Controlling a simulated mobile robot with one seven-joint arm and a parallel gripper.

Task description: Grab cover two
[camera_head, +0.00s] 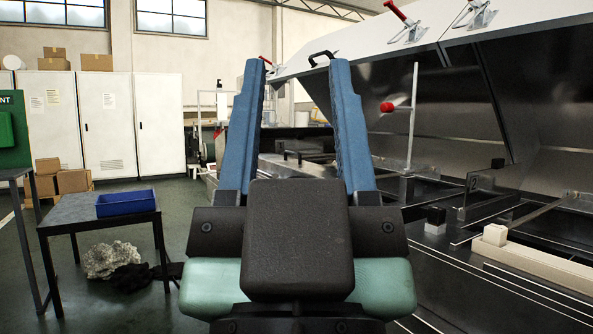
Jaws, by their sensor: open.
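My gripper (298,66) is open and empty, its two blue fingers pointing up and away in the middle of the view. Large metal covers of the dryer stand raised on the right, with a pale outer face (375,42) and a dark inner face (545,85). A black handle (322,56) on the far part of the covers shows between the fingertips, nearer the right one. I cannot tell whether the fingers are level with it; no contact is visible. A small plate marked "2" (474,182) stands on the dryer's body below. No number is readable on the covers.
Red-handled clamps (408,22) sit along the covers' upper edge. An upright rod with a red knob (388,107) stands right of my gripper. A table (85,211) with a blue tray (126,203) is at left; white cabinets (107,120) stand behind.

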